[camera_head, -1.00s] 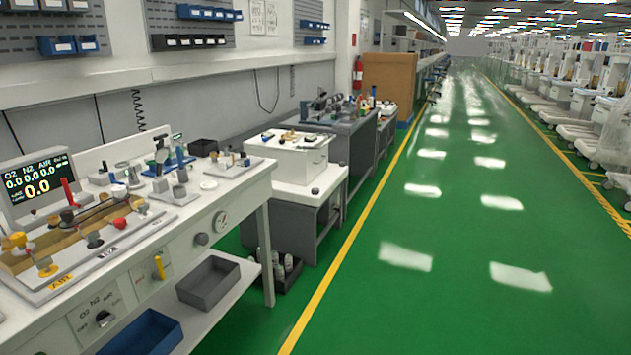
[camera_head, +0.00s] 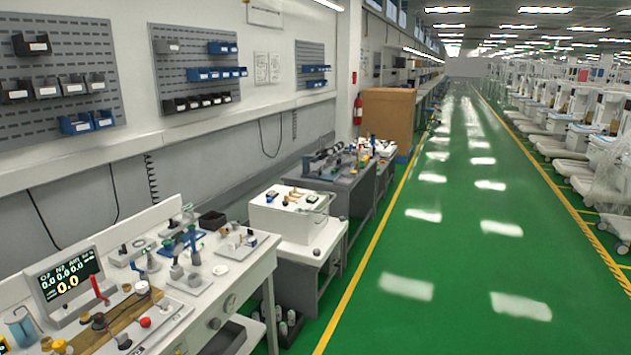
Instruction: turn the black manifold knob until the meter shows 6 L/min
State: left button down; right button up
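The meter (camera_head: 72,281) is a dark screen at the lower left, on the near white workbench. It shows 0.0 three times in white under O2, N2 and AIR, and a larger 0.0 in yellow. A brown manifold block (camera_head: 126,314) lies in front of it with several small knobs and fittings. A black knob (camera_head: 123,341) stands at its front edge, close to a red ball knob (camera_head: 145,322). A dark brown round knob (camera_head: 99,321) sits behind it. Which one is the manifold knob I cannot tell for certain. Neither of my grippers is in view.
The white workbench (camera_head: 243,281) also carries small tools and fittings. A red lever (camera_head: 100,290) stands beside the meter. Further benches line the wall. The green aisle (camera_head: 440,250) to the right is clear, with yellow lines; wrapped carts (camera_head: 600,150) stand beyond it.

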aim_at(99, 317)
jog(key=j+u, duration=0.2)
jog(key=u, duration=1.05)
jog(key=i+z, duration=0.1)
